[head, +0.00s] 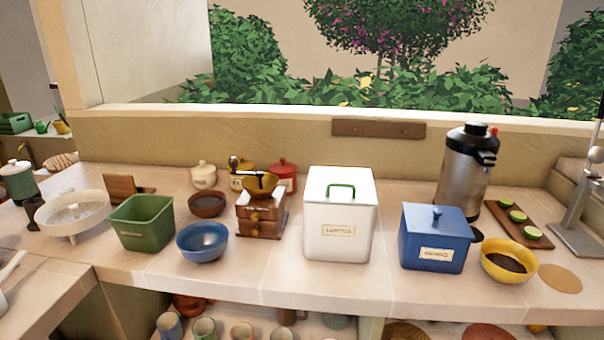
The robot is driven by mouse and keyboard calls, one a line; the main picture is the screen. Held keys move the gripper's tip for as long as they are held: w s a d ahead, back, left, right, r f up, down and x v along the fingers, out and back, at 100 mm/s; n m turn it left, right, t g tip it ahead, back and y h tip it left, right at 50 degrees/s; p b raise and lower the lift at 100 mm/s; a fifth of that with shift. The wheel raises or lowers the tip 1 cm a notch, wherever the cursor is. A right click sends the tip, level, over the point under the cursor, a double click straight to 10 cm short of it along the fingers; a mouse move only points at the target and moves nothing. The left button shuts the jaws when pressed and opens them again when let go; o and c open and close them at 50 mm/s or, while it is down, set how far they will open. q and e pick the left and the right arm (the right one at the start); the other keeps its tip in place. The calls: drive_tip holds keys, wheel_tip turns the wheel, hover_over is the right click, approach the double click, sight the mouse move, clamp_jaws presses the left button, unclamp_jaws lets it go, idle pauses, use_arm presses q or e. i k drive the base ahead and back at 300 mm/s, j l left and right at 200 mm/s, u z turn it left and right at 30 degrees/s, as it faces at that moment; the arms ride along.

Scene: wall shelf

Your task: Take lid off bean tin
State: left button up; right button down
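Two square lidded tins stand on the pale counter. The white tin (338,232) is the taller one. Its flat white lid (350,178) has a green loop handle (341,190), and its front label is too small to read surely. The blue tin (425,248) stands to its right. Its blue lid (446,214) has a small knob on top, and its label is also unclear. Both lids sit on their tins. I cannot tell from the labels which tin holds beans. Neither of my grippers is in view.
A hand coffee grinder (260,218), a blue bowl (203,242) and an open green tin (141,222) stand left of the white tin. A yellow bowl (509,262) and a steel airpot (468,175) stand near the blue tin. The counter's front edge is clear.

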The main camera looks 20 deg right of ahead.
sight(428, 220)
drive_tip(key=z, duration=1.3)
